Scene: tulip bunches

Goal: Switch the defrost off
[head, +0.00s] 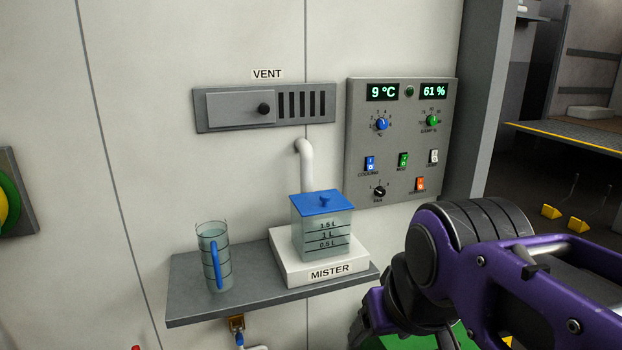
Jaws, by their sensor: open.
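The defrost switch (420,184) is a small orange rocker at the lower right of the grey control panel (395,155) in the head view. The small label under it is hard to read, and I cannot tell which way the rocker is tipped. Nothing touches or covers it. My purple arm fills the lower right, below the panel. My gripper is not in view.
Near the orange switch are a blue switch (369,164), a green switch (403,160), a white switch (434,156) and a black fan knob (380,192). A shelf (235,302) below holds a lidded mister tank (322,235) and a jug (213,255).

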